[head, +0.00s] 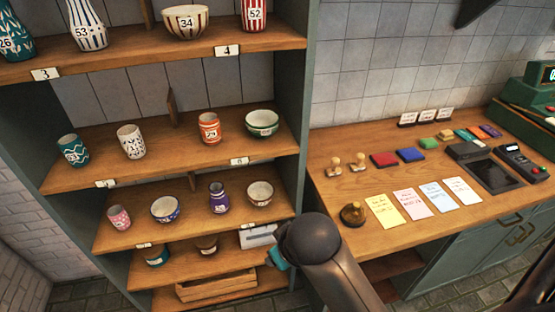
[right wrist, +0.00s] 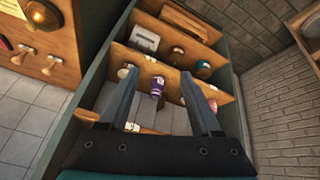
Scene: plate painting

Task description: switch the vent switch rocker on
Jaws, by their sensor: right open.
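I cannot make out a vent switch rocker for certain in either view. A pale grey-white box (head: 258,236) stands on a lower shelf at its right end; it also shows in the right wrist view (right wrist: 145,39), with a dark mark on its face too small to read. My right arm reaches in from the bottom of the head view and hides part of the lower shelves. My right gripper (right wrist: 160,84) is open and empty, its fingers pointing towards the shelves. A purple vase (right wrist: 157,88) appears between the fingers but stands beyond them. My left gripper is not in view.
The shelf unit (head: 300,100) holds several numbered cups, bowls and vases. A wooden crate (head: 216,287) sits at the bottom. The counter (head: 340,240) at right carries stamps, coloured pads, paper slips, a round amber-coloured object (head: 353,214) and a card terminal (head: 522,161).

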